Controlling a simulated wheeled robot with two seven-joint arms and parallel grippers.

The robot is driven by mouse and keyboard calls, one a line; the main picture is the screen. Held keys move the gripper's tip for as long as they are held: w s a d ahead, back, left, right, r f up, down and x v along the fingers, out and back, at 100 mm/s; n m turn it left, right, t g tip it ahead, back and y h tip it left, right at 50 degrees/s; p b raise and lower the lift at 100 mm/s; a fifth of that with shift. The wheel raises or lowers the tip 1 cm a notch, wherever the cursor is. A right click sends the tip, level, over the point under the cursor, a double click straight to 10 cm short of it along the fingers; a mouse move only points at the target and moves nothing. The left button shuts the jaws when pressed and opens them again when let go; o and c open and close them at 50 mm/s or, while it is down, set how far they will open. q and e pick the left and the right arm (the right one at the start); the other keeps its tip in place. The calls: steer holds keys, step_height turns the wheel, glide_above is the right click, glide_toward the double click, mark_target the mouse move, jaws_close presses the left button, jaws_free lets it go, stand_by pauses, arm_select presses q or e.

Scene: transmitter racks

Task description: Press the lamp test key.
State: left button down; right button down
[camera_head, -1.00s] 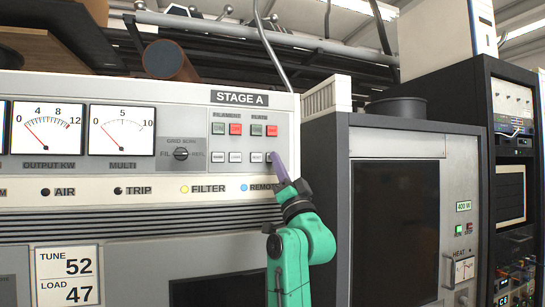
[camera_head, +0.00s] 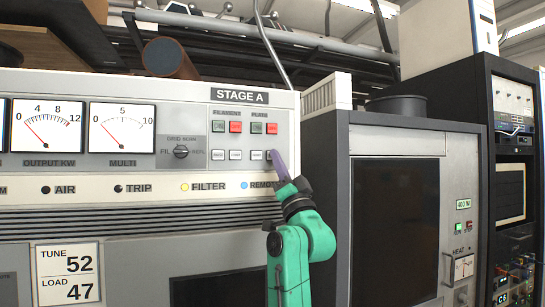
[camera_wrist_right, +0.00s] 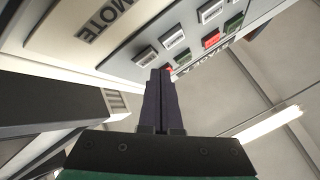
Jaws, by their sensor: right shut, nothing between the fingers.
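The STAGE A panel (camera_head: 200,140) carries a row of small pale keys (camera_head: 235,155) under green and red buttons. Their labels are too small to read, so I cannot tell which is the lamp test key. My right gripper (camera_head: 275,155) is shut and empty, its purple fingertips at the rightmost key of the row and partly covering it. In the right wrist view, the closed fingertips (camera_wrist_right: 160,72) are close to the panel near a pale key (camera_wrist_right: 145,56); I cannot tell whether they touch. My left gripper is not in view.
A selector knob (camera_head: 181,152) sits left of the keys. Below are indicator lamps, FILTER (camera_head: 185,187) yellow and REMOTE (camera_head: 244,186) blue. A grey cabinet (camera_head: 340,200) stands close on the right. Pipes (camera_head: 250,32) run above and behind the panel.

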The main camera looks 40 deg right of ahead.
steer(key=shift+y, duration=0.3)
stand_by(0.5)
steer(key=shift+w+d, duration=0.15)
steer(key=shift+w, duration=0.25)
steer(key=shift+w+d+r+p, duration=0.1)
steer(key=shift+w+p, duration=0.25)
steer(key=shift+p, duration=0.05)
stand_by(0.5)
stand_by(0.3)
steer(key=shift+s+f+b, duration=0.2)
steer(key=shift+s+b, duration=0.15)
steer(key=shift+s+a, duration=0.25)
steer(key=shift+s, duration=0.05)
steer(key=shift+r, duration=0.1)
steer(key=shift+s, duration=0.1)
